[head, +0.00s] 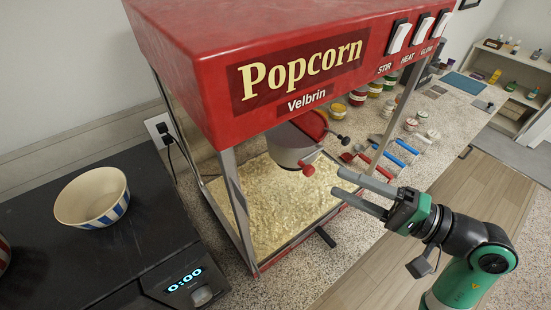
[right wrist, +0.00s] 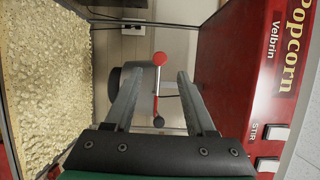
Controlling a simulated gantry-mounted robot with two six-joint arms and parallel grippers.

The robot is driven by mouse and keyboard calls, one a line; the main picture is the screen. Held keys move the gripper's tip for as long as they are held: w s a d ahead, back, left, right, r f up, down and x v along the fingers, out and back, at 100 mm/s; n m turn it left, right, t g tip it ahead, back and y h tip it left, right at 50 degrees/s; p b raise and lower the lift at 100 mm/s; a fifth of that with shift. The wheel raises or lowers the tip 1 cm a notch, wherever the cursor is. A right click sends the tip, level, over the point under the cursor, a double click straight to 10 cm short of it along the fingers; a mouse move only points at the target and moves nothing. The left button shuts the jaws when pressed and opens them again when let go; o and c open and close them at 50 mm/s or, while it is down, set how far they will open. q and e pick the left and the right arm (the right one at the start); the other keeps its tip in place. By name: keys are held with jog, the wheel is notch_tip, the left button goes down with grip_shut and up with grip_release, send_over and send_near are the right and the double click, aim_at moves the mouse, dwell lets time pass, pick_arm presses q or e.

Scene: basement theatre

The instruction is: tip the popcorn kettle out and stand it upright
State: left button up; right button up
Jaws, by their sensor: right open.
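The popcorn kettle (head: 290,150) is a grey pot hanging inside the red popcorn machine (head: 220,75), above a bed of popcorn (head: 275,200). A red lid part (head: 312,124) shows at its top. A red knob (head: 309,170) and a black knob (head: 343,139) stick out from it. In the right wrist view the red knob (right wrist: 160,58) and black knob (right wrist: 158,122) sit on a thin rod in front of the kettle (right wrist: 134,86). My right gripper (head: 337,182) is open and empty, just right of the red knob. Its fingers (right wrist: 161,75) lie either side of the rod in that view, apparently not touching it. My left gripper is out of view.
A striped bowl (head: 92,197) stands on the black counter at left, behind a digital scale (head: 190,285). Scoops (head: 380,158) and several jars (head: 358,96) lie right of the machine. Metal corner posts (head: 238,208) frame the machine's opening. A wooden counter strip (head: 470,200) is clear.

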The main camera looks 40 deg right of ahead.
aim_at(300, 165)
jog(key=x, duration=1.1)
jog(key=shift+w+a+r, duration=0.1)
jog(key=shift+w+a, duration=0.05)
jog(key=shift+w, duration=0.05)
grip_shut()
dwell(0.9)
